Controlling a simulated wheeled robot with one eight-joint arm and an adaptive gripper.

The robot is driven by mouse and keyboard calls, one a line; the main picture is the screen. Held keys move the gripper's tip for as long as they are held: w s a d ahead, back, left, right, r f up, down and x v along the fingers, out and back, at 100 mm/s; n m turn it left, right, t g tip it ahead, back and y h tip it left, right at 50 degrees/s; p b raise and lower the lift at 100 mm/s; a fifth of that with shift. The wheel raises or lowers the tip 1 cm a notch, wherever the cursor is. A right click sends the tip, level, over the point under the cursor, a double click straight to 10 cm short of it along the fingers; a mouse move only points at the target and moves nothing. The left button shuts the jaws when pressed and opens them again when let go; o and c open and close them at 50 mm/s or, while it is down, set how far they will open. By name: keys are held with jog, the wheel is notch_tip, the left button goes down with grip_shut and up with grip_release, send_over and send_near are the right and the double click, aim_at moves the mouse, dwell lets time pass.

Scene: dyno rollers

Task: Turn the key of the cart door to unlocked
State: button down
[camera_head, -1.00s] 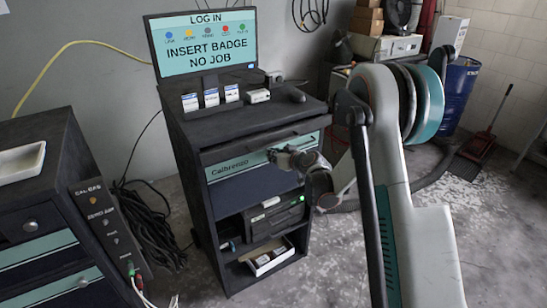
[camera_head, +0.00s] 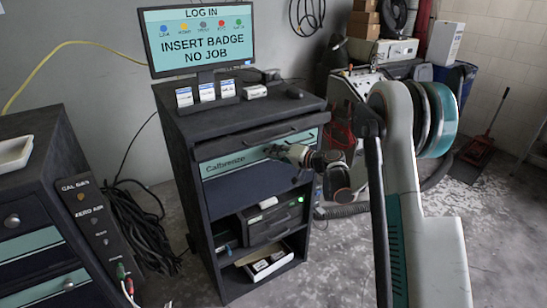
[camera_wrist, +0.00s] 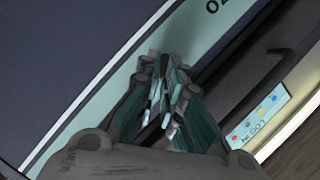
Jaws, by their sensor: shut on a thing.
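My gripper (camera_head: 271,152) is at the teal strip, right of the lettering. In the wrist view its fingers (camera_wrist: 168,88) are closed together against the teal surface. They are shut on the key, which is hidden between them. I cannot see which way the key is turned. The door panel looks closed.
A monitor (camera_head: 200,40) reading "INSERT BADGE NO JOB" stands on the cart, with small boxes before it. An open shelf below holds a dark device (camera_head: 275,220) and a white tray (camera_head: 262,262). Another cabinet (camera_head: 30,215) stands at left. Cables lie between them.

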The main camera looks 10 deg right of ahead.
jog(key=shift+d+f+m+t+y+b, duration=0.1)
jog(key=shift+f+m+t+y+b, duration=0.2)
jog(key=shift+m+b, duration=0.45)
jog(key=shift+d+f+m+t+y+b, duration=0.1)
jog(key=shift+m+y+b, duration=0.3)
jog(key=shift+m, duration=0.6)
jog(key=shift+f+m+t+y+b, duration=0.1)
jog(key=shift+m+t+y+b, duration=0.15)
jog(key=shift+m+b, duration=0.5)
jog(key=shift+m, duration=0.3)
jog(key=c, duration=1.7)
grip_release()
jog(key=shift+y, duration=0.25)
jog(key=v, duration=1.2)
